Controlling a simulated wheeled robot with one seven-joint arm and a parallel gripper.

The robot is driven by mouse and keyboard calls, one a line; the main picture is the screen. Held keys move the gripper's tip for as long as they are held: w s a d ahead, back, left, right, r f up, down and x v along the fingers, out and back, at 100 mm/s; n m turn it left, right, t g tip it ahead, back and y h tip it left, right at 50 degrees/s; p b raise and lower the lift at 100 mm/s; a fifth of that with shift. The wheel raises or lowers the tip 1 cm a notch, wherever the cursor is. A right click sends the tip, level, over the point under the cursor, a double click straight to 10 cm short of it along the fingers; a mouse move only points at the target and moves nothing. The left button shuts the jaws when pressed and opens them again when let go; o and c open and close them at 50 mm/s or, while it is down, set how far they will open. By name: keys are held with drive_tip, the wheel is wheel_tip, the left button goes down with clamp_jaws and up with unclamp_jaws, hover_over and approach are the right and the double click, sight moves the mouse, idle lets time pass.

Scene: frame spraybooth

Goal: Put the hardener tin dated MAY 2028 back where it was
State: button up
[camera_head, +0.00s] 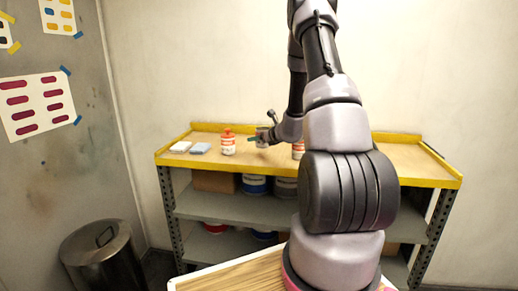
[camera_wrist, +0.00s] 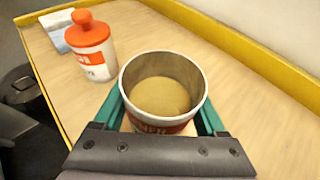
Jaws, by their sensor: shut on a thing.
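My gripper (camera_wrist: 163,112) is shut on an open-topped tin (camera_wrist: 160,125) with a grey rim, a tan inside and a white and orange-red label. The green fingers lie on either side of it. I cannot tell whether the tin rests on the bench top or hangs just above it. No date on it is readable. A white tin with an orange cap (camera_wrist: 91,45) stands to its left, apart from it; it also shows in the head view (camera_head: 228,143). In the head view my gripper (camera_head: 262,138) is over the bench. Another white and orange container (camera_head: 298,151) is partly hidden behind my arm.
The wooden bench top (camera_head: 408,167) has a raised yellow edge (camera_wrist: 235,42). White and blue flat packs (camera_head: 200,148) lie at its left. Boxes and tins stand on the shelves below. A metal bin (camera_head: 103,255) stands at the lower left. Bench room right of the held tin looks clear.

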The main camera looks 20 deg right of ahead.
sight(259, 153)
drive_tip(key=shift+f, duration=1.95)
drive_tip(key=shift+f, duration=0.15)
drive_tip(key=o, duration=1.5)
